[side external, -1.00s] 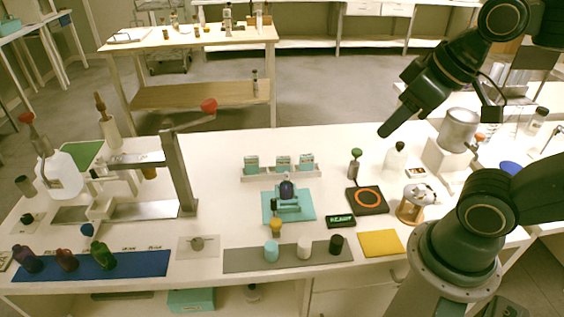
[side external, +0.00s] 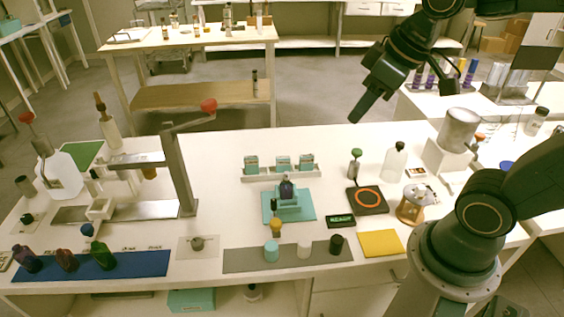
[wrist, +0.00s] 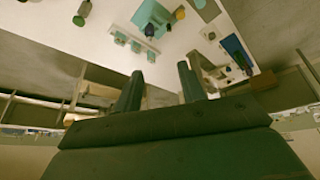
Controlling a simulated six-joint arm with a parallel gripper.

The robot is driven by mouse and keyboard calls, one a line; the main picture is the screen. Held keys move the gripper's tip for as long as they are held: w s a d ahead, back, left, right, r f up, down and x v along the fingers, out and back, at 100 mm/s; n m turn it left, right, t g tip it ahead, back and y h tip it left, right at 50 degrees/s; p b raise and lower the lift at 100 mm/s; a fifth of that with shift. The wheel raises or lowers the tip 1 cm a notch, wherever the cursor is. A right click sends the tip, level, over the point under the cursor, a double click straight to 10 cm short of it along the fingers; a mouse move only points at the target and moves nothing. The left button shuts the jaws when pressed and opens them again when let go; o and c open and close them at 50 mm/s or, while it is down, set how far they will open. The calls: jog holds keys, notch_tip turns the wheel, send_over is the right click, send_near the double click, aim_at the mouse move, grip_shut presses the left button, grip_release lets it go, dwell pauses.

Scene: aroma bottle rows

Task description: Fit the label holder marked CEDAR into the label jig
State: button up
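Three teal-and-white label holders (side external: 283,162) stand in a row in a white rack (side external: 268,176); their markings are too small to read, so I cannot tell which is CEDAR. The row also shows small in the wrist view (wrist: 136,46). The teal label jig (side external: 289,203) sits on a teal mat (side external: 305,217) in front of the rack, with a dark purple bottle (side external: 287,189) in it. My gripper (side external: 356,119) is in the air to the right of and above the rack. In the wrist view its two fingers (wrist: 160,88) are apart with nothing between them.
Right of the jig are a dark pad with an orange ring (side external: 367,200), a green-topped bottle (side external: 355,165), a white bottle (side external: 394,162) and a small display (side external: 341,221). A metal stand (side external: 180,170) rises at the left. The table between stand and rack is clear.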

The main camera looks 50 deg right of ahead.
jog(key=w+d+f+n, duration=0.2)
jog(key=w+d, duration=0.1)
jog(key=w, duration=0.6)
jog(key=n+g+y, duration=0.2)
jog(key=n+y, duration=0.1)
jog(key=n, duration=0.2)
send_over(286, 157)
jog(key=s+d, duration=0.3)
notch_tip(286, 157, down, 19)
jog(key=shift+f, duration=0.1)
jog(key=shift+x, duration=4.25)
jog(key=shift+w+f, duration=0.1)
jog(key=shift+x, duration=2.5)
